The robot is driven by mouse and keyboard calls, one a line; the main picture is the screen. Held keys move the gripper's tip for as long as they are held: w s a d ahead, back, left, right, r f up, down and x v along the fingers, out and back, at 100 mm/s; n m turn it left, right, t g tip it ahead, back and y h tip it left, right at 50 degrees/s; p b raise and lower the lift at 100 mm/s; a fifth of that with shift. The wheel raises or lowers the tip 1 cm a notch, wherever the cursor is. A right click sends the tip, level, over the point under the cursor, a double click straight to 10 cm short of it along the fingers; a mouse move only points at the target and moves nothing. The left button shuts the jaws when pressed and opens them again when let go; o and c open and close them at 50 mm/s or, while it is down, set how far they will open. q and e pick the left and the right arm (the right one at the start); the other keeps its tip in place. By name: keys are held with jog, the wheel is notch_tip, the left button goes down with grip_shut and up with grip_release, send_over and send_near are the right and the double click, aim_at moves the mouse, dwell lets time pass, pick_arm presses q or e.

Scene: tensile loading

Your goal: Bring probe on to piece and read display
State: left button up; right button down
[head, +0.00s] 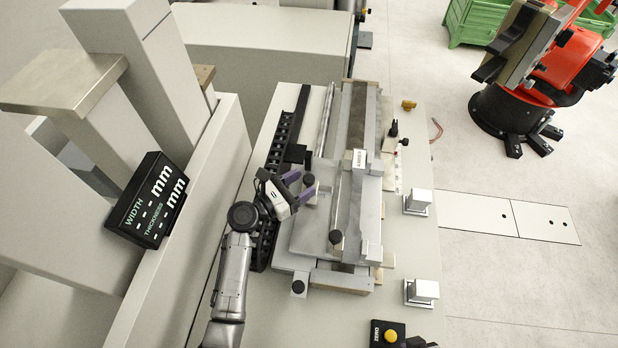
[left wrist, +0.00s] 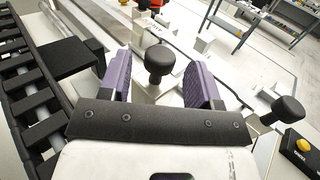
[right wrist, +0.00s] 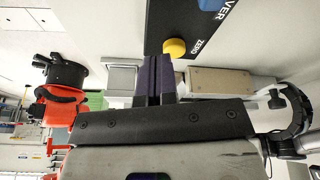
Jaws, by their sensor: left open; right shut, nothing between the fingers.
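The black display box (head: 150,200) stands at the left in the head view, showing WIDTH and THICKNESS in mm with dashes instead of numbers. My left gripper (head: 305,188) is open at the left side of the metal measuring fixture (head: 368,215). A black round knob (head: 309,180) is at its fingers; in the left wrist view the knob (left wrist: 160,62) stands between the two purple pads, with gaps showing on both sides. I cannot clearly tell probe or piece apart among the fixture's metal bars. My right gripper (right wrist: 154,78) is shut and empty, near the yellow ZERO button (right wrist: 174,48).
The ZERO box (head: 388,335) lies at the table's front. Two white blocks (head: 420,291) (head: 417,202) stand along the right edge. A black cable chain (head: 277,160) runs left of the fixture. An orange robot (head: 560,65) stands beyond.

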pick_arm(q)
jog(key=shift+x, duration=1.4)
pick_arm(e)
jog(key=shift+a, duration=0.15)
